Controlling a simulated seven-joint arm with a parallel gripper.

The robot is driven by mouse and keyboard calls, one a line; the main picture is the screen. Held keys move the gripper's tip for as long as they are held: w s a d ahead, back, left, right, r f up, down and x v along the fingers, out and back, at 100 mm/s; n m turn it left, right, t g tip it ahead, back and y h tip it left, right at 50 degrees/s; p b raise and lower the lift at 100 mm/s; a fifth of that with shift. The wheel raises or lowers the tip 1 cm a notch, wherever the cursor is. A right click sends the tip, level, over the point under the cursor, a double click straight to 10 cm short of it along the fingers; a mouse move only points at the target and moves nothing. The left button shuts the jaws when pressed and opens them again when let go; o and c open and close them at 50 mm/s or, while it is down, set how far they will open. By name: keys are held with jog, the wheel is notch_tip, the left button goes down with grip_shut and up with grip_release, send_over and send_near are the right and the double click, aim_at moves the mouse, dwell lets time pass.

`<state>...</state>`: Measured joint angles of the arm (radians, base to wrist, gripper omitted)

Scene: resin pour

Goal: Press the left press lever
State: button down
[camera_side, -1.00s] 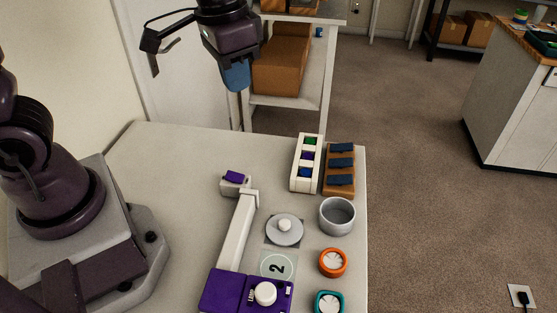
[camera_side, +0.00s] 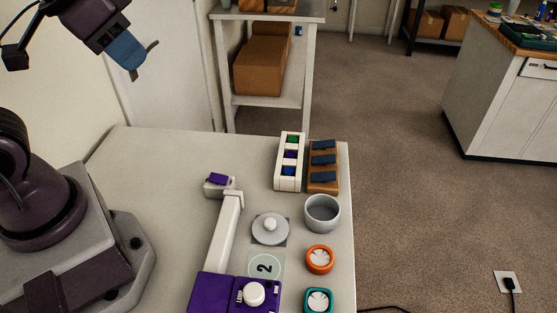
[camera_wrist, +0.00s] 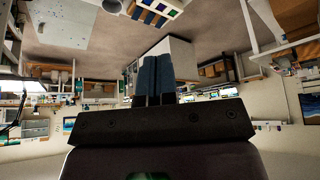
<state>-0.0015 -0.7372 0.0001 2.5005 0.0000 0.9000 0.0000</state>
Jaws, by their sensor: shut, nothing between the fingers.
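A brown block (camera_side: 331,188) at the table's far right carries three dark blue paddles, which look like the press levers: a far one (camera_side: 324,145), a middle one (camera_side: 323,159) and a near one (camera_side: 323,176). I cannot tell which counts as left. Beside it stands a white holder (camera_side: 278,177) with green, purple and blue parts. My gripper (camera_side: 142,60) is high at the upper left, tilted, well away from the block and touching nothing. Its blue fingers are together and empty, also in the wrist view (camera_wrist: 156,80).
A grey cup (camera_side: 322,226), an orange-rimmed dial (camera_side: 319,260) and a teal one (camera_side: 318,301) line the right edge. A grey disc (camera_side: 270,229) with a knob and a purple-and-white device (camera_side: 228,232) stand mid-table.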

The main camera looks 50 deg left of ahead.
notch_tip(320, 180, down, 3)
jog(key=w+g, duration=0.2)
jog(key=w, duration=0.1)
jog(key=m+g+h, duration=0.1)
jog(key=m+h, duration=0.1)
jog(key=m, duration=0.6)
send_over(331, 175)
jog(key=s+a, duration=0.3)
notch_tip(331, 175, down, 14)
jog(key=shift+w+f+m, duration=0.1)
jog(key=shift+w+m, duration=0.05)
jog(key=shift+m, duration=0.35)
jog(key=shift+f, duration=0.1)
jog(key=x, duration=1.4)
jog(key=shift+s, duration=0.3)
jog(key=shift+d+g, duration=0.1)
jog(key=shift+g, duration=0.2)
